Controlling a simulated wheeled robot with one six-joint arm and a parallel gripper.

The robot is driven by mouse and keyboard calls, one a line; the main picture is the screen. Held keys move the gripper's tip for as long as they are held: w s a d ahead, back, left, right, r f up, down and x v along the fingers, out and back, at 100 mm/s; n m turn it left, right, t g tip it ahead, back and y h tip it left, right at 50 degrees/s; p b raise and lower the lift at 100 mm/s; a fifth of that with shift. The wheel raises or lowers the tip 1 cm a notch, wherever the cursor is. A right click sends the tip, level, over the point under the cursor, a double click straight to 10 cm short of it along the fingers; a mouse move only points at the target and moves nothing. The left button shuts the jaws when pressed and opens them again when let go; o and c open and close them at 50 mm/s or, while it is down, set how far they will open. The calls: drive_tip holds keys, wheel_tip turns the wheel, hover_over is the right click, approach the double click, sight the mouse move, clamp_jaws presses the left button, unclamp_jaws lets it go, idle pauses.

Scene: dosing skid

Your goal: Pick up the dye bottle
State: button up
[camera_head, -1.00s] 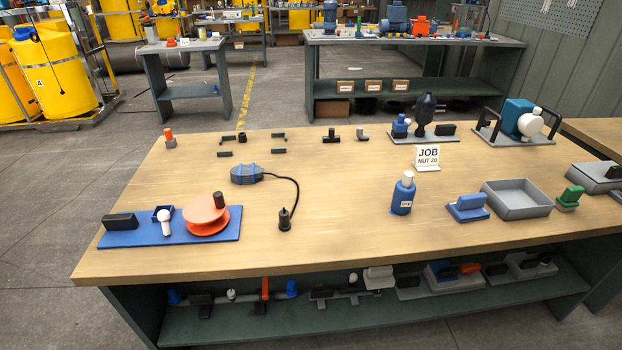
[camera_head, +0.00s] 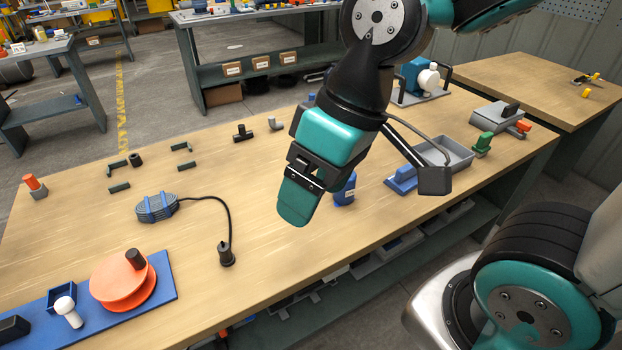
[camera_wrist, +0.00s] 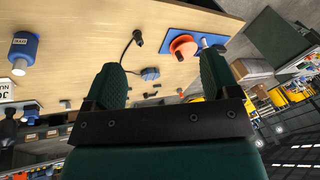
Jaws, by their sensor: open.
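The blue dye bottle (camera_head: 345,189) stands on the wooden table behind my gripper in the head view, partly hidden by it. In the wrist view the dye bottle (camera_wrist: 24,48) is at the left edge, with a white cap and a white label. My gripper (camera_head: 294,212) is above the table, in front and to the left of the bottle in the head view. In the wrist view my gripper (camera_wrist: 160,85) has its two green fingers apart with nothing between them.
A coiled cable (camera_head: 157,207) with a black plug (camera_head: 226,254) lies left of my gripper. A blue board with an orange reel (camera_head: 123,281) is at the lower left. Right of the bottle are a blue block (camera_head: 402,180), a grey tray (camera_head: 455,160) and a green part (camera_head: 483,144). The table's middle is mostly clear.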

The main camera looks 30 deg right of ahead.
drive_tip(key=shift+o, duration=0.5)
drive_tip(key=w+d+f+m+t+h, duration=0.1)
drive_tip(key=w+d+f+m+t, duration=0.1)
drive_tip(key=w+d, duration=0.5)
drive_tip(key=w+f+m, duration=0.1)
drive_tip(key=w+m, duration=0.1)
drive_tip(key=w, duration=0.2)
drive_tip(key=shift+d+f+h, duration=0.3)
drive_tip(key=shift+d+f, duration=0.05)
drive_tip(key=w+d+f+m+t+h, duration=0.1)
drive_tip(key=w+d+f+m+h, duration=0.2)
drive_tip(key=d, duration=0.4)
drive_tip(key=w+d+f+m+t+h, duration=0.1)
drive_tip(key=w+d+f+m, duration=0.15)
drive_tip(key=w+d, duration=0.4)
drive_tip(key=shift+n, duration=0.25)
drive_tip(key=x, duration=0.7)
drive_tip(key=s+x, duration=0.1)
drive_tip(key=x, duration=0.3)
drive_tip(key=shift+w+d+f+p, duration=0.1)
drive_tip(key=shift+d+f+p, duration=0.2)
drive_tip(key=shift+p, duration=0.1)
drive_tip(key=shift+p+x, duration=0.65)
drive_tip(key=shift+x, duration=2.45)
drive_tip(key=shift+d, duration=0.1)
drive_tip(key=c, duration=1.4)
drive_tip(key=shift+r, duration=0.1)
drive_tip(key=shift+c, duration=0.3)
drive_tip(key=shift+r, duration=0.1)
